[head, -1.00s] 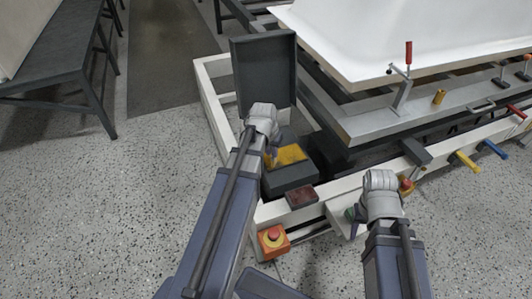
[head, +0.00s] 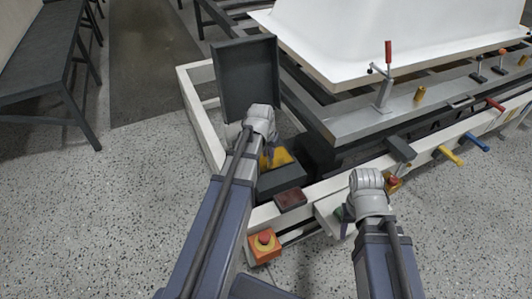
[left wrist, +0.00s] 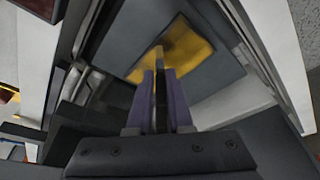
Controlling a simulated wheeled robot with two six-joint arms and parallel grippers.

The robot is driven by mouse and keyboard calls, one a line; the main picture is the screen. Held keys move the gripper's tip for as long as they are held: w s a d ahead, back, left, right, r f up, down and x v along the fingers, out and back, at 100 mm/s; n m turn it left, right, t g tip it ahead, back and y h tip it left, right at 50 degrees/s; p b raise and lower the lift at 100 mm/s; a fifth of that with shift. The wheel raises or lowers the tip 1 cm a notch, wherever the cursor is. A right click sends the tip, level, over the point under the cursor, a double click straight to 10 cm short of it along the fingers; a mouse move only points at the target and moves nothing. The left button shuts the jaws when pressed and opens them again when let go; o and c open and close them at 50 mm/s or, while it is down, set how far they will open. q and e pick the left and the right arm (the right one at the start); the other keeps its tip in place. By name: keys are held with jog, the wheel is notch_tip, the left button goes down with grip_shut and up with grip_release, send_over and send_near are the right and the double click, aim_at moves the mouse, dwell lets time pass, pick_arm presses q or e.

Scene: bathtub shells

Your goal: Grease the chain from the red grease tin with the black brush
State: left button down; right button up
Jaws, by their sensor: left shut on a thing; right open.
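My left gripper (head: 268,146) is over the open dark box (head: 282,178) with the yellow inside (head: 281,156). In the left wrist view its purple fingers (left wrist: 160,85) are shut on a thin dark thing with a brownish tip, taken to be the black brush (left wrist: 160,58). The tip points at the yellow patch (left wrist: 190,50); I cannot tell whether they touch. A small dark red tin (head: 290,198) sits on the white frame in front of the box. My right gripper (head: 366,184) is open by the frame's front edge, its fingertips mostly hidden. I cannot make out the chain.
The box's raised lid (head: 246,78) stands behind my left gripper. An orange emergency-stop box (head: 264,246) is at the near corner. A white tub shell (head: 380,35) and a red-handled clamp (head: 387,75) are at the back right. Open speckled floor lies to the left.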

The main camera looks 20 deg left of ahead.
pick_arm(q)
jog(key=shift+w+d, duration=1.1)
jog(key=shift+w, duration=0.1)
jog(key=shift+w+d, duration=1.15)
jog(key=shift+w, duration=0.1)
jog(key=shift+f, duration=0.1)
jog(key=shift+s+a, duration=0.1)
jog(key=shift+s+a, duration=1.05)
jog(key=shift+s, duration=0.15)
